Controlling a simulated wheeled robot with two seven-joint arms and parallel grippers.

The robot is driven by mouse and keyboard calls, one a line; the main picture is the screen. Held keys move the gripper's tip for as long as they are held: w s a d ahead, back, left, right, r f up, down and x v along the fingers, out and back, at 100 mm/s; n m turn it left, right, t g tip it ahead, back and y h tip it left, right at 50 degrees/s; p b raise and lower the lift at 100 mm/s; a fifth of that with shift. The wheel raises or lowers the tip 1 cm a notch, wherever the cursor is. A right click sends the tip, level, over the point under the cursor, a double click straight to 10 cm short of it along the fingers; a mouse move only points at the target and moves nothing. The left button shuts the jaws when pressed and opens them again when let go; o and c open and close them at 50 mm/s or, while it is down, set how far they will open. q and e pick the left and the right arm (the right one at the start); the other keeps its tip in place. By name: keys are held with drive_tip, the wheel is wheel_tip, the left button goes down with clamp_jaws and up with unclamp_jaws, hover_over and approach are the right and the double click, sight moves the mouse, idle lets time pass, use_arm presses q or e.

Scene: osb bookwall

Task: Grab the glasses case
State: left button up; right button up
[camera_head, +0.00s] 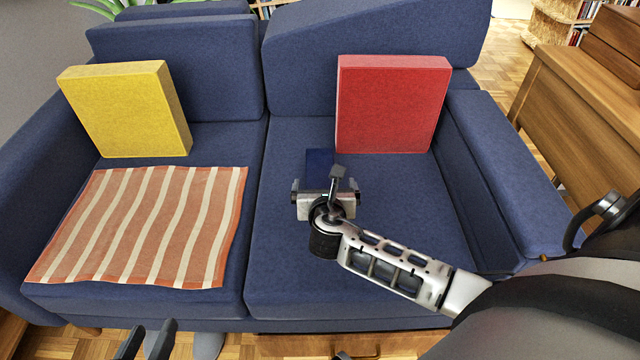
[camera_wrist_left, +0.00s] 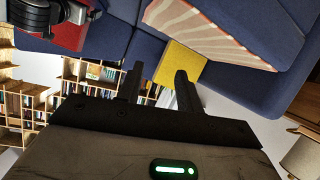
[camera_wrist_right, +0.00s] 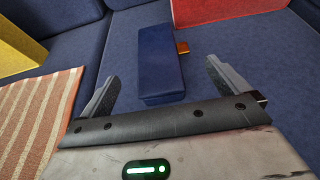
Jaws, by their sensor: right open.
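The glasses case is a dark blue, elongated box (camera_head: 320,163) lying on the right seat cushion of the blue sofa, in front of the red cushion. In the right wrist view the case (camera_wrist_right: 161,62) lies lengthwise away from me, with a small orange piece (camera_wrist_right: 182,48) at its right side. My right gripper (camera_head: 326,186) is open and empty, with its fingers spread to either side of the case's near end. Contact is not visible. My left gripper (camera_head: 147,340) is open and empty, low in front of the sofa; its fingers also show in the left wrist view (camera_wrist_left: 157,82).
A red cushion (camera_head: 391,104) leans on the backrest behind the case. A yellow cushion (camera_head: 128,110) and a striped cloth (camera_head: 145,227) are on the left seat. The sofa's right armrest (camera_head: 510,180) and a wooden cabinet (camera_head: 580,110) stand to the right.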

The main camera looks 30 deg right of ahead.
sight(324, 170)
drive_tip(key=x, duration=0.2)
drive_tip(key=shift+w+d+f+b, duration=0.1)
drive_tip(key=shift+w+f+b, duration=0.05)
drive_tip(key=shift+w+b, duration=0.15)
drive_tip(key=b+x, duration=0.3)
drive_tip(key=x, duration=0.1)
drive_tip(key=shift+d+f, duration=0.25)
drive_tip(key=shift+w+d, duration=0.15)
drive_tip(key=shift+w, duration=0.05)
use_arm(q)
drive_tip(key=shift+w+d+r+n+t+h, duration=0.1)
drive_tip(key=shift+d+r+n+t+h, duration=0.1)
drive_tip(key=shift+d+r+t+h, duration=0.25)
drive_tip(key=shift+w+d+r+n+t+h, duration=0.15)
drive_tip(key=shift+r+n+t+h, duration=0.1)
drive_tip(key=shift+r+h, duration=0.25)
drive_tip(key=shift+s, duration=0.1)
use_arm(e)
drive_tip(key=shift+c, duration=0.3)
use_arm(q)
drive_tip(key=shift+y, duration=0.25)
use_arm(e)
drive_tip(key=c, duration=1)
